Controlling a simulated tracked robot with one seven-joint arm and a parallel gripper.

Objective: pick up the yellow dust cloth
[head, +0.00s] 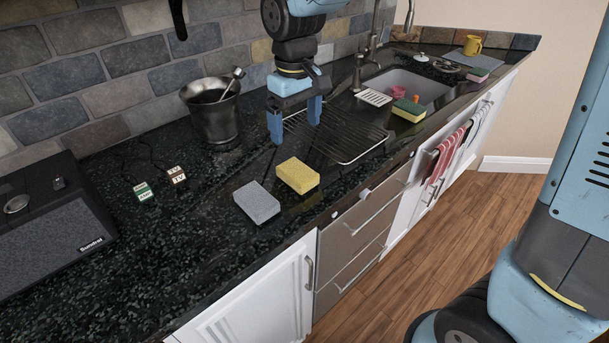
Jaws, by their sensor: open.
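The yellow dust cloth (298,175) looks like a thick folded yellow block and lies flat on the dark speckled counter (190,240). A grey cloth or sponge (257,202) of like shape lies just to its left and nearer the front edge. My gripper (294,122) points down above the counter, farther back than the yellow cloth, near the left end of the wire rack. Its two blue fingers are apart with nothing between them. The yellow cloth is in full view.
A metal bucket (214,112) with a utensil stands at the back. A wire rack (335,135) lies right of the cloth, with the sink (425,87) beyond. Two small labelled boxes (144,191) and a black appliance (50,225) are at left. The counter's front left is clear.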

